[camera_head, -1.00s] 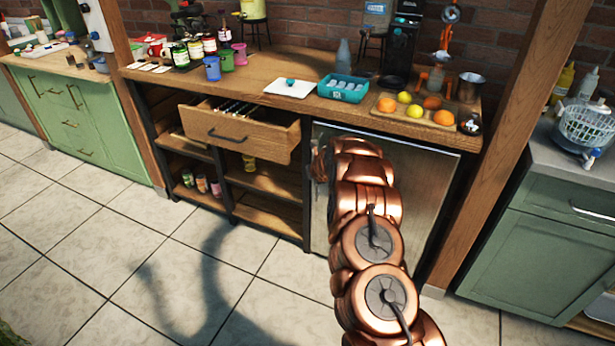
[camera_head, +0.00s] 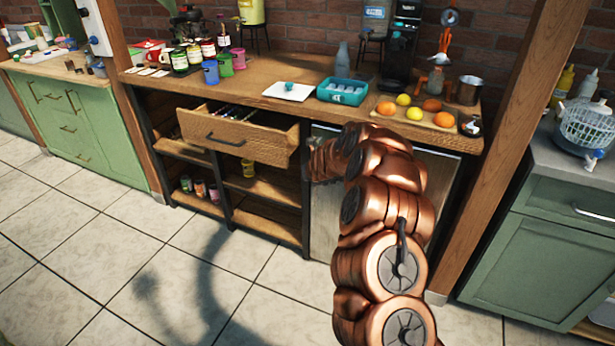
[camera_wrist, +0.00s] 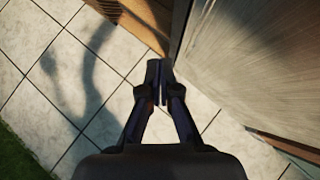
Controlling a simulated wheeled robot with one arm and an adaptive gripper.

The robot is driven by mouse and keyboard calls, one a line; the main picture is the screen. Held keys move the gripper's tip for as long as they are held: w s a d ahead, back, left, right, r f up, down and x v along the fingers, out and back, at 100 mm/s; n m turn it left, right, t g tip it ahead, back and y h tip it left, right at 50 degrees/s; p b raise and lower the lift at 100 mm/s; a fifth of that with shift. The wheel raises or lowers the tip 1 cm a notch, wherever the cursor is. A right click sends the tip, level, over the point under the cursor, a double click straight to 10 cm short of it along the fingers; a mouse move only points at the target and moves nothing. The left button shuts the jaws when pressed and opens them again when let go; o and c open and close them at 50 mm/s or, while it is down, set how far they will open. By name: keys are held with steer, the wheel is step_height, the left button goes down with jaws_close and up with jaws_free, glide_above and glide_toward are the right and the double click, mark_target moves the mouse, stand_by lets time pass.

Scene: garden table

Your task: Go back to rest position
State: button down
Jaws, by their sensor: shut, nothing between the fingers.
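My gripper (camera_wrist: 159,82) shows in the wrist view with its two dark fingers together and nothing between them. It points down over the pale tiled floor, close to the wooden cabinet edge and the metal door. In the head view my copper-coloured arm rises in front of the metal door, and the gripper itself is hidden or too small to make out there.
A wooden drawer (camera_head: 236,136) stands pulled out left of my arm. The counter (camera_head: 268,72) holds a teal basket (camera_head: 343,91), a white board (camera_head: 290,91) and fruit on a wooden tray (camera_head: 460,128). The tiled floor (camera_head: 90,245) at left is clear.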

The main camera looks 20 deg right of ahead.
steer(key=shift+s+a+r, duration=0.15)
steer(key=shift+s+a, duration=0.05)
steer(key=shift+s, duration=0.05)
steer(key=s+a+r+n+y+p, duration=0.1)
steer(key=s+a+r+n+y, duration=0.2)
steer(key=a+r+n, duration=0.35)
steer(key=s+a+r+n+y+p, duration=0.15)
steer(key=a+r+n, duration=0.25)
steer(key=a+r, duration=0.55)
steer(key=s+a+r+n+g+y, duration=0.1)
steer(key=s+a+r+n, duration=0.2)
steer(key=s, duration=0.2)
steer(key=s+a+r+n+g+y+p, duration=0.1)
steer(key=s+a+r+n, duration=0.15)
steer(key=s, duration=0.25)
steer(key=s+a+r+n+g+y, duration=0.1)
steer(key=s+a+r+n, duration=0.1)
steer(key=s+a+n, duration=0.25)
steer(key=s+d+r+n+g+h+p, duration=0.2)
steer(key=s+n+g, duration=0.5)
steer(key=s, duration=1.4)
steer(key=s+d+n+h+p, duration=0.1)
steer(key=s+d+n, duration=0.3)
steer(key=s, duration=0.6)
steer(key=s+d+f+n+g+h+p, duration=0.1)
steer(key=s+d+n+h, duration=0.3)
steer(key=s+d, duration=0.4)
steer(key=s+n, duration=0.1)
steer(key=s, duration=0.2)
steer(key=shift+d, duration=0.3)
